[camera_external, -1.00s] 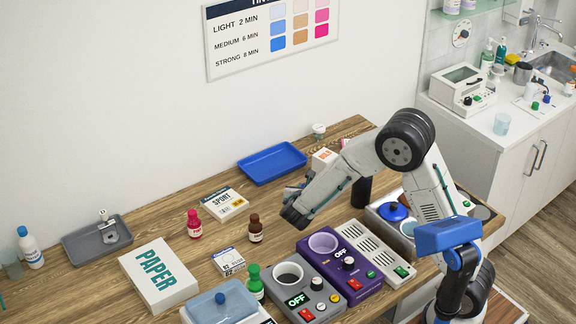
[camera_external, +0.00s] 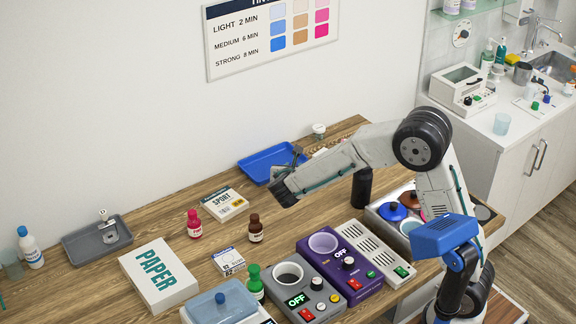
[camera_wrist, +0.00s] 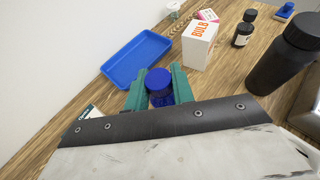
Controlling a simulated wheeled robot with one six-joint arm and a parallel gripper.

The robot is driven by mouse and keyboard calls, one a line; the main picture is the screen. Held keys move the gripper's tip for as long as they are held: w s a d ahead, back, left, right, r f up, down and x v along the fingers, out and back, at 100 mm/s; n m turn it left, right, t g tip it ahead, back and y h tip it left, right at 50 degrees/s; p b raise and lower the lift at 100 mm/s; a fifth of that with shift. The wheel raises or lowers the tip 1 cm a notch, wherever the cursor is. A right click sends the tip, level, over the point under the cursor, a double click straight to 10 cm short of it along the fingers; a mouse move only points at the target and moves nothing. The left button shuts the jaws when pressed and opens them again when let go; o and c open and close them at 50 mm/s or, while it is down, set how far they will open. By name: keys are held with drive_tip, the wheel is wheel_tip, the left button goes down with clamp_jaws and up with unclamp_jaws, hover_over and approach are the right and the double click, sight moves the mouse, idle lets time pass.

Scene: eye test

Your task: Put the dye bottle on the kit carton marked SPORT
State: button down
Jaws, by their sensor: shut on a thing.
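My gripper (camera_wrist: 159,90) is shut on a small dark blue bottle (camera_wrist: 159,83), its blue cap showing between the green fingers in the wrist view. In the external view the gripper (camera_external: 284,172) is above the table, in front of the blue tray, and the bottle cannot be made out there. The white kit carton marked SPORT (camera_external: 222,205) lies flat on the table, to the left of my gripper, with its top clear. A corner of a white carton (camera_wrist: 87,114) shows at the lower left in the wrist view.
A red bottle (camera_external: 194,226) and a brown bottle (camera_external: 256,230) stand in front of the SPORT carton. The blue tray (camera_external: 253,166) lies behind it to the right. A PAPER box (camera_external: 158,277) and a grey tray (camera_external: 75,248) are to the left. The BULB carton (camera_wrist: 199,47) stands beyond my gripper.

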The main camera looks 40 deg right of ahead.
drive_tip(key=w+a+r+n+t+y, duration=0.1)
drive_tip(key=w+a+r+n+y, duration=0.1)
drive_tip(key=w+a, duration=0.55)
drive_tip(key=w+a+r+n+t+y, duration=0.2)
drive_tip(key=w+a, duration=0.5)
drive_tip(key=a, duration=0.2)
drive_tip(key=shift+g, duration=0.3)
drive_tip(key=f, duration=0.9)
drive_tip(key=shift+s+f, duration=0.25)
drive_tip(key=shift+f, duration=0.1)
drive_tip(key=shift+f, duration=0.1)
drive_tip(key=c, duration=1.2)
unclamp_jaws()
drive_tip(key=shift+f, duration=0.1)
drive_tip(key=shift+r, duration=0.25)
drive_tip(key=v, duration=1.2)
drive_tip(key=shift+a+f, duration=0.1)
drive_tip(key=shift+a, duration=0.05)
